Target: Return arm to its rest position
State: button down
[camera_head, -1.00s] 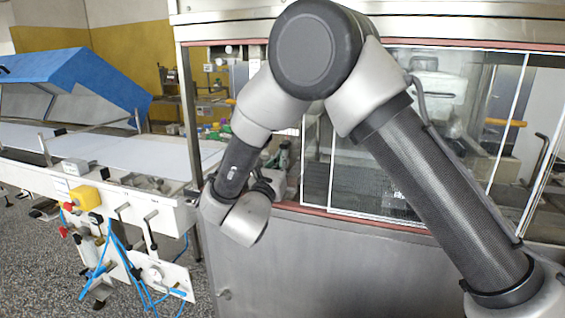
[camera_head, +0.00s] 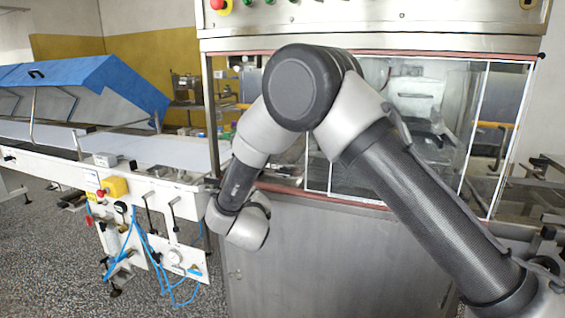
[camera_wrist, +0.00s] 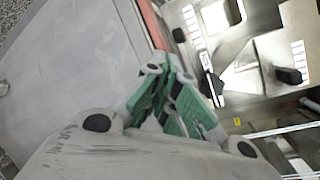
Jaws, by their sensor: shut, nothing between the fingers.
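In the wrist view my gripper (camera_wrist: 171,78) is shut and empty, its green-padded fingers meeting at the tips. In the head view my arm is bent, with its elbow high in front of the machine window and its wrist hanging low at the left side of the machine. The gripper itself is hidden there. The enrober machine (camera_head: 330,245) stands right behind the arm, with a grey metal front panel and a framed window.
A white conveyor (camera_head: 120,181) with a blue cover (camera_head: 90,78) runs off to the left. Blue hoses (camera_head: 150,255) and valves hang below it. The wrist view shows the machine's reddish edge (camera_wrist: 151,22) close by the fingers. Speckled floor (camera_head: 60,260) is open at front left.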

jog(key=s+a+f+n+g+y, duration=0.1)
jog(key=s+f+n+g+y, duration=0.2)
jog(key=n, duration=0.5)
jog(key=s+f+n+g+y, duration=0.2)
jog(key=s+n+g, duration=0.3)
jog(key=n, duration=0.3)
jog(key=s+d+r+n+g+h, duration=0.1)
jog(key=s+d+r+n, duration=0.2)
jog(key=s+d+r, duration=0.4)
jog(key=s+d+r+n+g+h, duration=0.1)
jog(key=s+d+r+n, duration=0.3)
jog(key=s+d, duration=0.9)
jog(key=s+d+r+n+g+h, duration=0.2)
jog(key=s+d+r, duration=0.8)
jog(key=d, duration=1.5)
jog(key=shift+s+d+r+n+h, duration=0.15)
jog(key=shift+n+h, duration=0.35)
jog(key=shift+n, duration=0.3)
jog(key=c, duration=2.2)
grip_release()
